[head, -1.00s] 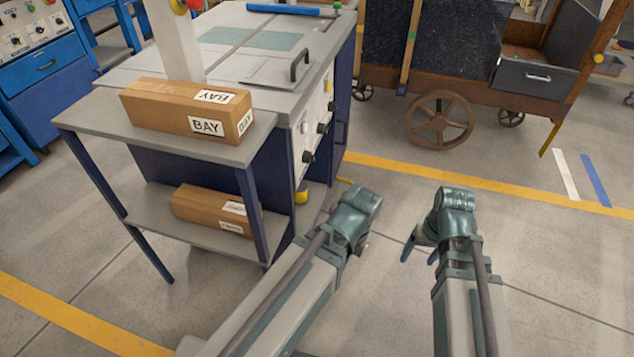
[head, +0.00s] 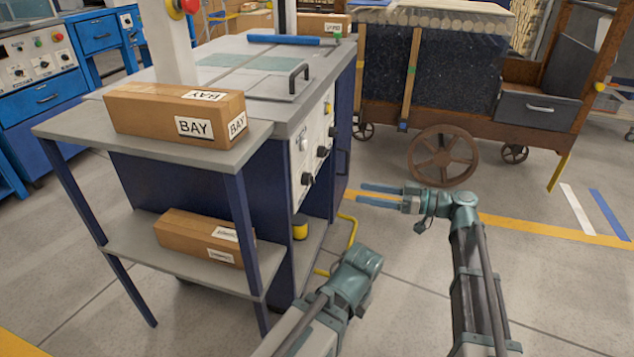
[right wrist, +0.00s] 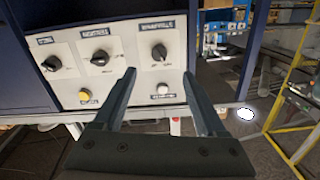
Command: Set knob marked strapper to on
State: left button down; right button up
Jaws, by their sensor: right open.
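The white control panel (head: 314,150) is on the right side of the grey-topped blue cabinet. In the right wrist view, the knob whose blurred label appears to read strapper (right wrist: 159,52) is the rightmost of three black knobs. Its setting is too small to tell. My right gripper (right wrist: 159,74) is open and empty, its fingertips just below and either side of that knob in the picture, apparently short of the panel. In the head view my right gripper (head: 360,194) points left toward the cabinet. My left arm shows at bottom centre; its gripper is out of view.
Below the knobs are a white button (right wrist: 163,88) and a yellow button (right wrist: 85,96). Cardboard boxes lie on the side shelves, one on the upper (head: 175,112), one on the lower (head: 200,238). A wheeled cart (head: 440,120) stands behind.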

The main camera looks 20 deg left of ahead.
aim_at(309, 179)
jog(key=a, duration=1.3)
jog(key=shift+w+a+r, duration=0.35)
jog(key=shift+w+a, duration=0.05)
grip_shut()
